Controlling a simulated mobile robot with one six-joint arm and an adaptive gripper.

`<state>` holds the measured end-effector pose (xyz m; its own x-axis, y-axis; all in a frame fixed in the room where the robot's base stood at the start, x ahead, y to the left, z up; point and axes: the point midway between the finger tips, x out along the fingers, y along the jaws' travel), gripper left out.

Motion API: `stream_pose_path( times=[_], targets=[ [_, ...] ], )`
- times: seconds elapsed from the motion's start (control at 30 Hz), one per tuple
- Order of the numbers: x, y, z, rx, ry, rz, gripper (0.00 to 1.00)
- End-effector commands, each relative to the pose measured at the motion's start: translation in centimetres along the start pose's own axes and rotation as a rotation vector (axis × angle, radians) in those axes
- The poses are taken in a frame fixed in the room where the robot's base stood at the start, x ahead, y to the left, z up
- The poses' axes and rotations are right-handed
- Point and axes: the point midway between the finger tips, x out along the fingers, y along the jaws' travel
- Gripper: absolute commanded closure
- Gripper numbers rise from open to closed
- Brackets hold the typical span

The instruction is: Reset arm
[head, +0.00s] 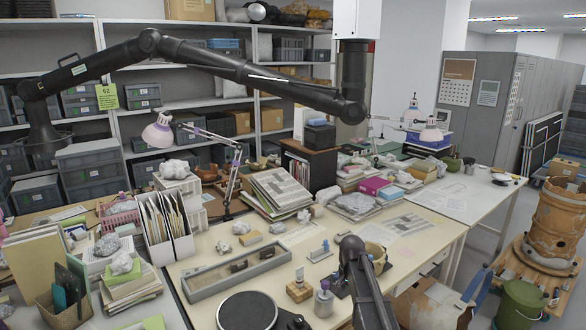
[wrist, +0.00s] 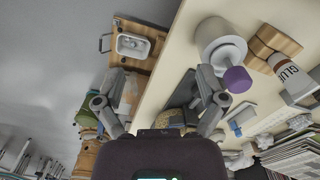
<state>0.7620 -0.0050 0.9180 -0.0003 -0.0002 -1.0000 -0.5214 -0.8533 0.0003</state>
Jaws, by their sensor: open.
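My gripper (wrist: 152,92) is open in the wrist view, its two fingers spread apart with no object held between them. They are above the table edge, with floor on the left and table top on the right. In the head view the dark end of my arm (head: 360,285) reaches up from the bottom, close to a tan broken vessel (head: 376,253). It partly covers what lies behind it, and the fingers are not clear there.
A wooden block (head: 299,291), a grey long tray (head: 190,287) and a black turntable (head: 247,312) stand on the cream table. A dark jointed arm (head: 230,66) spans overhead. A cardboard box (head: 432,304), green bucket (head: 518,302) and large clay vessel (head: 560,222) stand right of the table.

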Motion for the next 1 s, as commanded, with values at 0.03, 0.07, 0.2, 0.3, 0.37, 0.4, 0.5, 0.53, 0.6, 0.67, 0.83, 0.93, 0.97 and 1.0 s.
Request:
stream_pose_path(
  times=[0.03,0.07,0.2,0.3,0.37,0.4,0.5,0.53,0.6,0.67,0.83,0.93,0.97,1.0],
  targets=[
    [0.1,0.8,1.5,-0.024,0.000,0.000,0.10],
    [0.1,1.2,2.1,-0.040,0.000,0.000,0.10],
    [0.2,3.3,5.8,-0.135,0.000,0.000,0.10],
    [0.3,5.4,9.4,-0.229,0.000,0.000,0.10],
    [0.3,6.7,11.7,-0.293,0.000,0.000,0.10],
    [0.3,7.5,13.1,-0.333,0.000,0.000,0.10],
    [0.4,9.2,16.0,-0.421,0.000,0.000,0.10],
    [0.4,9.6,16.7,-0.444,0.000,0.000,0.10],
    [0.5,10.4,18.0,-0.487,0.000,0.000,0.10],
    [0.5,10.8,18.8,-0.516,0.000,0.000,0.10],
    [0.5,11.3,19.5,-0.550,0.000,0.000,0.10],
    [0.5,11.3,19.4,-0.552,0.000,0.000,0.10],
    [0.5,11.2,19.4,-0.551,0.000,0.000,0.10],
    [0.5,11.2,19.4,-0.551,0.000,0.000,0.10]
  ],
)
